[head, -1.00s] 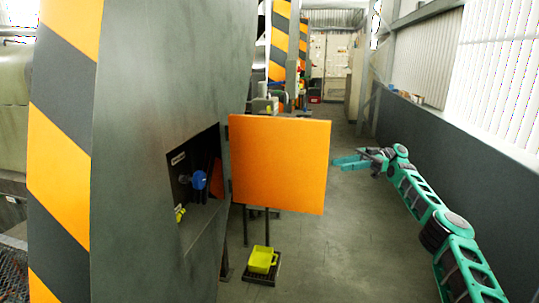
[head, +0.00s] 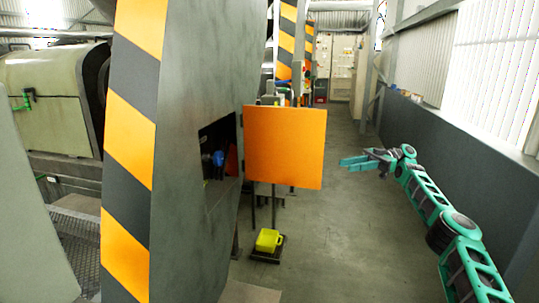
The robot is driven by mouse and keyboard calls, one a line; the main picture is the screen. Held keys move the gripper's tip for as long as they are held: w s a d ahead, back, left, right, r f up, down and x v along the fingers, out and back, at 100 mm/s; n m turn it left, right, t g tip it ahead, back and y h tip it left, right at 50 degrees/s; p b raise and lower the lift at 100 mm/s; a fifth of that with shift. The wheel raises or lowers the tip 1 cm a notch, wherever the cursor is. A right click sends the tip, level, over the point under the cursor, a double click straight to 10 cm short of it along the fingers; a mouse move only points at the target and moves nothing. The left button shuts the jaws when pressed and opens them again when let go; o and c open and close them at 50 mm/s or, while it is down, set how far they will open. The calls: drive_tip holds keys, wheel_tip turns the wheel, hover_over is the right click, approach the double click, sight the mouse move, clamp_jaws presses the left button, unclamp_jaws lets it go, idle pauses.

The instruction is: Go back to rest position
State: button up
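My gripper (head: 358,161) is at the end of my teal arm, on the right side of the head view. It points left, toward the orange door, and is in the air over the aisle. No object shows in it. Its fingers look slightly apart, with a thin gap between them. The orange door panel (head: 284,147) stands open, to the left of my gripper and apart from it. Behind the door's hinge side is an opening in the grey machine housing (head: 190,150), with a blue knob (head: 218,158) inside.
A yellow container (head: 268,240) sits on a small dark stand near the floor below the door. A dark wall (head: 450,150) runs along the right, close to my arm. The aisle floor (head: 340,230) between machine and wall is clear. Striped orange and grey panels (head: 135,140) edge the machine.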

drive_tip(key=s+a+r+g+h, duration=0.1)
drive_tip(key=s+a+r+h, duration=0.25)
drive_tip(key=a, duration=0.45)
drive_tip(key=s+a+r+h, duration=0.2)
drive_tip(key=s+a+r, duration=0.25)
drive_tip(key=a, duration=0.35)
drive_tip(key=s+a+f+m+t+h, duration=0.1)
drive_tip(key=s+a+f+m+h, duration=0.3)
drive_tip(key=s+a+m+h, duration=0.45)
drive_tip(key=s+d+f+m+t+h, duration=0.25)
drive_tip(key=s+d+m, duration=0.35)
drive_tip(key=s+d, duration=0.55)
drive_tip(key=s+d+f+m+t+h, duration=0.15)
drive_tip(key=s+d+f+m, duration=0.35)
drive_tip(key=s+d, duration=0.7)
drive_tip(key=s+d+f+m+t, duration=0.1)
drive_tip(key=s+d+m, duration=0.3)
drive_tip(key=s+d, duration=0.2)
drive_tip(key=s+d+f+m+t+y, duration=0.1)
drive_tip(key=s+d+m, duration=0.4)
drive_tip(key=s, duration=0.5)
drive_tip(key=shift+s+d+f, duration=0.25)
drive_tip(key=shift+d+f, duration=0.5)
drive_tip(key=shift+d, duration=0.35)
